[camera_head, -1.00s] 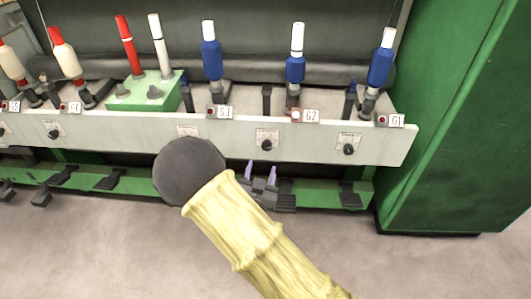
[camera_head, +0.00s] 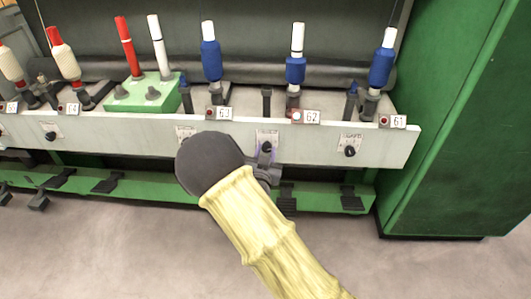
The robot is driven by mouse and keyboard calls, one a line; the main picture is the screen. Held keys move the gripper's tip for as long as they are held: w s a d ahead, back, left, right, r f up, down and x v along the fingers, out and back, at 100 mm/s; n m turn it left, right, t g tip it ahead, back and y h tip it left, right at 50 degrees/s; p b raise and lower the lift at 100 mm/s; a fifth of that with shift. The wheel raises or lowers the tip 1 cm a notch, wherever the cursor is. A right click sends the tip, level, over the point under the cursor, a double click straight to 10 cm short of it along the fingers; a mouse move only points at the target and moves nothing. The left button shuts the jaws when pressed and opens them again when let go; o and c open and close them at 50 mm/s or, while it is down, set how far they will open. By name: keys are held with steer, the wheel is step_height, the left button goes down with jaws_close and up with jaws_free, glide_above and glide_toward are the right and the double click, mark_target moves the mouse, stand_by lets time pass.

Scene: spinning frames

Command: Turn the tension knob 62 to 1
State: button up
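The tension knob 62 (camera_head: 266,147) is a small dark knob on the pale front rail, below the tag 62 (camera_head: 306,117). A white dial plate (camera_head: 266,135) shows behind it; its marks are too small to read. The fingers look apart. Whether they touch the knob cannot be told. My dark round wrist and yellow-sleeved arm hide the gripper's lower part and the rail to its left.
Knob 61 (camera_head: 350,151) is to the right on the same rail (camera_head: 390,147). Another knob (camera_head: 50,135) is at the far left. Blue bobbins (camera_head: 295,70) stand above the rail. A green cabinet (camera_head: 460,130) bounds the right side. Dark pedals (camera_head: 287,204) are below.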

steer(key=c, duration=0.4)
steer(key=shift+n+p, duration=0.35)
steer(key=shift+n, duration=0.05)
steer(key=n+p, duration=0.2)
steer(key=n, duration=0.1)
steer(key=n+p, duration=0.3)
steer(key=n, duration=0.3)
steer(key=shift+d+t+p, duration=0.1)
steer(key=shift+t+p, duration=0.2)
steer(key=shift+p, duration=0.05)
steer(key=n+p, duration=0.2)
steer(key=n, duration=0.4)
steer(key=shift+y+p, duration=0.4)
steer(key=n+p, duration=0.1)
steer(key=n, duration=0.4)
steer(key=shift+d+f+y+p, duration=0.1)
steer(key=shift+f+y+p, duration=0.05)
steer(key=shift+y+p, duration=0.15)
